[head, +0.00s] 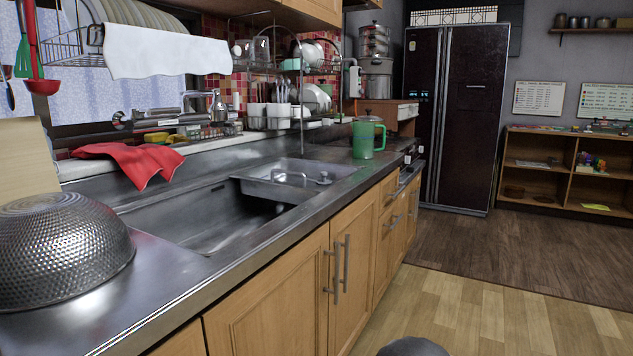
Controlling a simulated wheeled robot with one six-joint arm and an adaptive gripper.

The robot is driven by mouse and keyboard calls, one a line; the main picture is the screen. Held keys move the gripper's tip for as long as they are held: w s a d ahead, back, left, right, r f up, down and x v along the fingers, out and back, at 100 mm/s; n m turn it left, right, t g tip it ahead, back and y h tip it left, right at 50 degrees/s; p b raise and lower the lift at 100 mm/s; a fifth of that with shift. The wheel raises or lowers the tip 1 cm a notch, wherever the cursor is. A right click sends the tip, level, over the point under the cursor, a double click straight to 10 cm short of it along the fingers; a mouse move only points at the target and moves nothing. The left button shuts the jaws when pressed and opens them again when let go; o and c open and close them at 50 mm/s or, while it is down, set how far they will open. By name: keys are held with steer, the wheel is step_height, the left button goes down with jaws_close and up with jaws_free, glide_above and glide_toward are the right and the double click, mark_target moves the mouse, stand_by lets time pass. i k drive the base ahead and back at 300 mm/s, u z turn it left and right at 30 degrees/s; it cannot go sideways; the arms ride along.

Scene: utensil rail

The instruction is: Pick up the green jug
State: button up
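The green jug (364,138) stands upright on the steel counter, just past the far right end of the sink, in the head view. Its handle is on its right side, and its top looks darker than its body. Nothing in front hides it. My gripper is not in view, so I cannot see its state or where it is relative to the jug.
The sink (217,217) lies before the jug. An upturned metal colander (62,252) sits at the near left, and a red cloth (128,160) behind the sink. A dish rack (283,85) stands left of the jug.

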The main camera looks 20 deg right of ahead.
mark_target(363, 132)
steer(key=z, duration=0.65)
steer(key=i, duration=0.55)
steer(key=z, duration=1.15)
steer(key=i, duration=2.1)
steer(key=u, duration=0.85)
